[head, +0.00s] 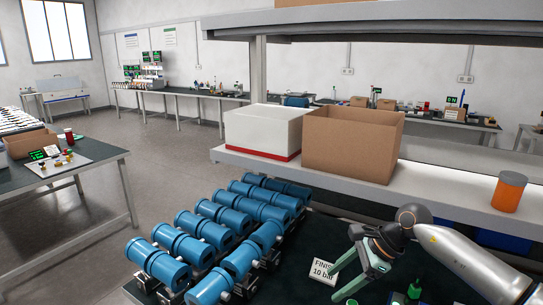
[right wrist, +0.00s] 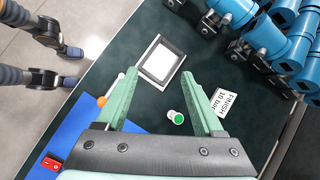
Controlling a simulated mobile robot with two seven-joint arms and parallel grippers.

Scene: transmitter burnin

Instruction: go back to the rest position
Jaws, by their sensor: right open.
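My right gripper (head: 336,290) is at the lower right of the head view, low over the dark bench top. Its two green fingers stand apart and hold nothing. In the right wrist view the open fingers (right wrist: 158,80) point towards a grey-framed white plate (right wrist: 160,60) on the bench. A small green-capped vial (right wrist: 175,117) stands between the fingers in that picture. My left gripper is not in view.
Several blue transmitters (head: 196,249) stand in rows left of the gripper. A shelf (head: 235,158) behind holds a white box (head: 258,135), a cardboard box (head: 345,140) and an orange jar (head: 508,195). A blue mat (right wrist: 62,140) lies on the bench. Open floor is at left.

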